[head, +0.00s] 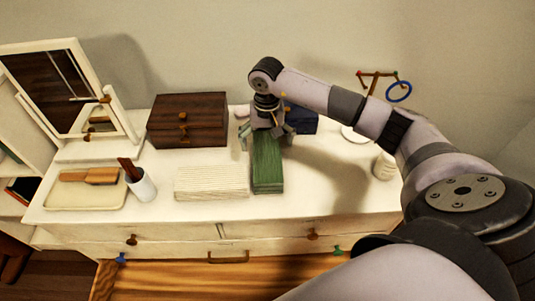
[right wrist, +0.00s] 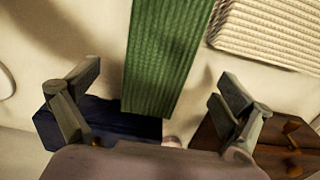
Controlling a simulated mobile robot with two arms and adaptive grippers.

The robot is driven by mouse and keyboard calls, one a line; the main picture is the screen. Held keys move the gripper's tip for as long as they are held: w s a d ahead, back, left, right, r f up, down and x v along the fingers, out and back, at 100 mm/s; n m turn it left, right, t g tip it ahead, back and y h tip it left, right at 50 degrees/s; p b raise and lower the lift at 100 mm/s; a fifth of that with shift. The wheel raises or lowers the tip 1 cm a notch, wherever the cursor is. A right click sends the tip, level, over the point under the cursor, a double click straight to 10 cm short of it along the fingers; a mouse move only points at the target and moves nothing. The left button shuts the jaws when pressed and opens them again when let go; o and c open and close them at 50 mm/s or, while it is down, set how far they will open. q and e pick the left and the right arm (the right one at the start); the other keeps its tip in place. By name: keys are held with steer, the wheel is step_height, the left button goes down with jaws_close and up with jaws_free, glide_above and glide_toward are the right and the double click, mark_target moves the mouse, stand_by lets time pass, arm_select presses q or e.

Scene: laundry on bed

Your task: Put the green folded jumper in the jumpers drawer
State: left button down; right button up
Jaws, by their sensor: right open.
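The green folded jumper (head: 267,172) lies flat as a long narrow stack on the white dresser top (head: 330,195). It also shows in the right wrist view (right wrist: 165,50). My right gripper (head: 268,132) is over the jumper's far end, fingers pointing down. In the right wrist view the right gripper (right wrist: 155,88) is open, with a finger on either side of the jumper and gaps between; I see no grip on it. Dresser drawer fronts (head: 265,245) show below the top; which one is for jumpers I cannot tell. My left gripper is out of view.
A cream folded knit (head: 211,183) lies just left of the jumper. A dark blue folded item (head: 301,120) and a brown wooden box (head: 188,121) are behind. A mirror (head: 45,85), tray (head: 85,194) and cup (head: 142,186) stand left. A ring stand (head: 377,75) is right.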

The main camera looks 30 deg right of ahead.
mark_target(267, 154)
steer(key=shift+f, duration=0.6)
steer(key=shift+f+p, duration=0.35)
steer(key=shift+p, duration=0.2)
step_height(267, 154, down, 4)
steer(key=shift+r+p, duration=0.25)
steer(key=shift+p, duration=0.65)
steer(key=shift+f, duration=0.5)
steer(key=c, duration=0.5)
steer(key=shift+w+r, duration=0.1)
steer(key=c, duration=1.1)
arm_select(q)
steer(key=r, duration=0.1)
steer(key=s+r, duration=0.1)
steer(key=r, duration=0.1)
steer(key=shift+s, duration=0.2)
arm_select(e)
steer(key=shift+c, duration=0.2)
steer(key=shift+r, duration=0.1)
